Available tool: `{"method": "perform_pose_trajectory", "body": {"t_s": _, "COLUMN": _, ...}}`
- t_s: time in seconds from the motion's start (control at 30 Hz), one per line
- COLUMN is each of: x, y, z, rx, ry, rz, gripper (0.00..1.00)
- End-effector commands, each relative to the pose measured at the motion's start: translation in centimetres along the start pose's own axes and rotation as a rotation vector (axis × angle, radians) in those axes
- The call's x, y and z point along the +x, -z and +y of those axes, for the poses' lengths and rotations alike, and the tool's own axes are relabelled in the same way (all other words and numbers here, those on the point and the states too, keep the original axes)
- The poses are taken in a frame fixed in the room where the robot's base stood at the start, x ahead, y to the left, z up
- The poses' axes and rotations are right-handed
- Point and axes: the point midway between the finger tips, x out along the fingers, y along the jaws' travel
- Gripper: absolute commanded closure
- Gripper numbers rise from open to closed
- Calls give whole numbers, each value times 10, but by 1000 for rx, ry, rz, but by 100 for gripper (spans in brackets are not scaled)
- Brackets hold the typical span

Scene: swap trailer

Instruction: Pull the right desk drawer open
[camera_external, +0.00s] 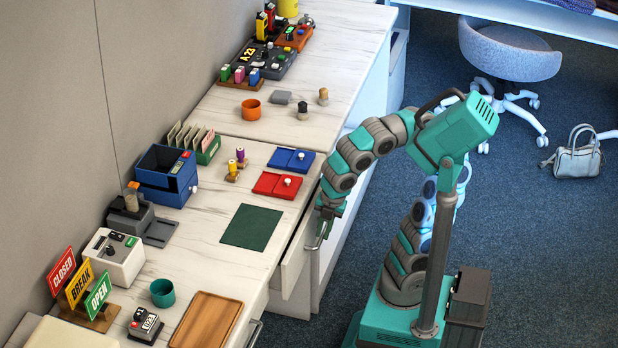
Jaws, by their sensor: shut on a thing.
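The right desk drawer (294,262) is in the white desk front, below the marble-patterned top. Its front appears to stand out a little from the desk edge; its inside is hard to make out. Its metal bar handle (317,241) shows just under my gripper (323,218). My gripper points down at the desk's front edge and is shut on the handle. The fingertips are small and partly hidden by the wrist.
Another drawer handle (255,333) shows nearer the camera. A wooden tray (206,321) lies nearer.

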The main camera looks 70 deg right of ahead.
Motion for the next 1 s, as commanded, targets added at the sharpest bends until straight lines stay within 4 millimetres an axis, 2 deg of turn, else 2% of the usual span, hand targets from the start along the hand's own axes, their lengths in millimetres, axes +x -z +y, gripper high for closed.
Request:
{"method": "perform_pose_trajectory", "body": {"t_s": 0.17, "x": -5, "y": 0, "z": -14, "rx": -2, "ry": 0, "rz": 0, "gripper": 100}}
{"method": "perform_pose_trajectory", "body": {"t_s": 0.6, "x": -16, "y": 0, "z": -67, "rx": -3, "ry": -1, "rz": 0, "gripper": 100}}
{"method": "perform_pose_trajectory", "body": {"t_s": 1.0, "x": -22, "y": 1, "z": -102, "rx": -5, "ry": -2, "rz": 3, "gripper": 100}}
